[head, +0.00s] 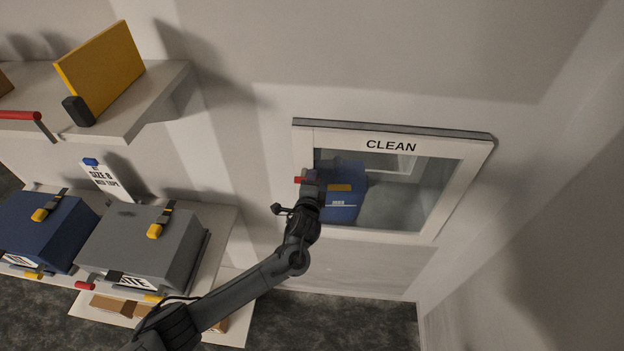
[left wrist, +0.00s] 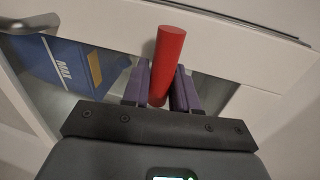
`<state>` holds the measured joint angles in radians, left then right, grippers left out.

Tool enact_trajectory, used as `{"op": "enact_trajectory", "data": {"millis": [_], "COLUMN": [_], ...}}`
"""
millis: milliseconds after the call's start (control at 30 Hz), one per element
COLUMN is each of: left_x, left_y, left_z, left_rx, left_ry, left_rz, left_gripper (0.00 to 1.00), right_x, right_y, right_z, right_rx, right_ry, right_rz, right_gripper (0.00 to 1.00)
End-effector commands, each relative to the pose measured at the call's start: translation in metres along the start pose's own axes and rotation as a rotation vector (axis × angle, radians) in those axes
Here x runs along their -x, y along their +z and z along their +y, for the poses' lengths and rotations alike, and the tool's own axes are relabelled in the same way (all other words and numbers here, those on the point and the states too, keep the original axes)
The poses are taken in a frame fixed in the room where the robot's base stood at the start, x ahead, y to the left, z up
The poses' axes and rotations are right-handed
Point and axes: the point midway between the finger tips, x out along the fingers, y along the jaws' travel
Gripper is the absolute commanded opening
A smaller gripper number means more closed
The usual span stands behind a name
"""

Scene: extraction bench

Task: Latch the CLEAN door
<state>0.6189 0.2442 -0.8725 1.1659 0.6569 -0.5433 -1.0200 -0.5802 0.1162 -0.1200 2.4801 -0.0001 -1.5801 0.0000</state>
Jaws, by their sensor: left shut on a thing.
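The CLEAN door (head: 391,146) is a white-framed glass door set in the wall, and it looks closed or nearly so; I cannot tell whether it is latched. My left gripper (head: 306,182) is at the left side of the door frame. In the left wrist view its purple fingers (left wrist: 163,88) are shut on a red cylindrical handle (left wrist: 167,58), which also shows as a small red tip in the head view (head: 298,180). A blue case (head: 343,207) with a yellow tab stands behind the glass and shows in the left wrist view (left wrist: 65,62). My right gripper is not in view.
A grey case (head: 140,243) and a dark blue case (head: 40,228) sit on the lower shelf at left. A yellow panel (head: 101,70) stands on the upper shelf (head: 160,88). The wall right of the door is clear.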

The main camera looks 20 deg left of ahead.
Motion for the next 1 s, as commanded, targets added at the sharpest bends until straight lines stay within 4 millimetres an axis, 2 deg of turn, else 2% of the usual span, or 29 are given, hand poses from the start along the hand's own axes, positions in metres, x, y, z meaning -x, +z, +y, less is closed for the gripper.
{"op": "enact_trajectory", "data": {"millis": [433, 467, 567, 1000], "left_x": [-0.0001, -0.0001, -0.0001, 0.0053], "left_y": [0.0002, 0.0002, 0.0002, 0.0001], "left_z": [0.0013, 0.0013, 0.0011, 0.0007], "left_rx": [-0.013, -0.013, -0.012, -0.011], "left_ry": [0.002, 0.002, 0.001, -0.001], "left_rz": [-0.002, -0.002, -0.002, -0.001], "left_gripper": [0.0, 0.31, 0.46, 0.46], "right_x": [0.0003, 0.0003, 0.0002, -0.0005], "right_y": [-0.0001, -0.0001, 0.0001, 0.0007], "right_z": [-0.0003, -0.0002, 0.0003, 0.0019], "right_rx": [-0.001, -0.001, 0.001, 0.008], "right_ry": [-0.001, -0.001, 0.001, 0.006], "right_rz": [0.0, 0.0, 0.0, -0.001], "right_gripper": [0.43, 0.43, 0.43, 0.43]}}
